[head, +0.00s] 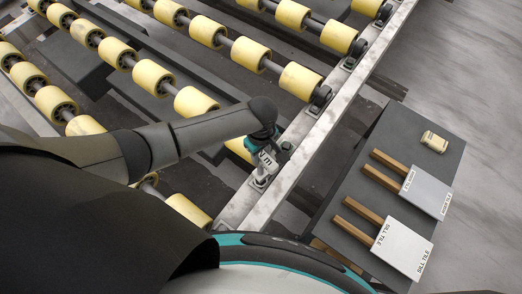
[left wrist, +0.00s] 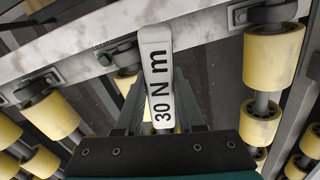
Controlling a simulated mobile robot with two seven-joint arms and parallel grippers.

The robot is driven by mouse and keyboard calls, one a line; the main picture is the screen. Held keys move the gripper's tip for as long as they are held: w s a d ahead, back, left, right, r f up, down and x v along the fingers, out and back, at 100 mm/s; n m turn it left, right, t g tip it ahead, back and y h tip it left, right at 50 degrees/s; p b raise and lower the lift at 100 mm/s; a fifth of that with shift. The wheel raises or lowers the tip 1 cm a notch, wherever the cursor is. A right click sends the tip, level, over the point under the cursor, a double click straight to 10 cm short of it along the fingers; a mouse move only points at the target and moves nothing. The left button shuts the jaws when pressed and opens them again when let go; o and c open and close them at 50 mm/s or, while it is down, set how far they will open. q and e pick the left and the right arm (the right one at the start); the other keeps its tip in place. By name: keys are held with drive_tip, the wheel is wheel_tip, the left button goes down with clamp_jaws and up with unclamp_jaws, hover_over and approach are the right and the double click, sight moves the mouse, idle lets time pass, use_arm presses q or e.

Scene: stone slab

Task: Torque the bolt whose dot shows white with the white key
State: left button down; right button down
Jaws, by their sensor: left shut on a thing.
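The white key (left wrist: 158,75), marked "30 N m", is in my left gripper (left wrist: 153,128), which is shut on it. In the head view the left gripper (head: 264,143) is over the pale speckled rail (head: 283,172), with the white key (head: 267,162) below it. The key's lower end is close to a bolted bracket (head: 260,182) on the rail; I cannot tell whether it touches a bolt. Another bracket with a bolt (left wrist: 241,17) shows at the upper right of the wrist view. No white dot can be made out. My right gripper is not in view.
Yellow rollers (head: 298,80) on dark shafts fill the space left of the rail. A dark side table (head: 350,190) at the right holds pale tiles (head: 403,246), wooden strips (head: 361,206) and a small yellow item (head: 434,141). Grey floor (head: 470,60) at the upper right is clear.

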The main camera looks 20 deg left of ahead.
use_arm(q)
drive_tip(key=shift+f+b, duration=0.8)
drive_tip(key=shift+f, duration=1.25)
drive_tip(key=shift+p, duration=0.55)
drive_tip(key=shift+f+b, duration=0.5)
drive_tip(key=shift+f, duration=0.3)
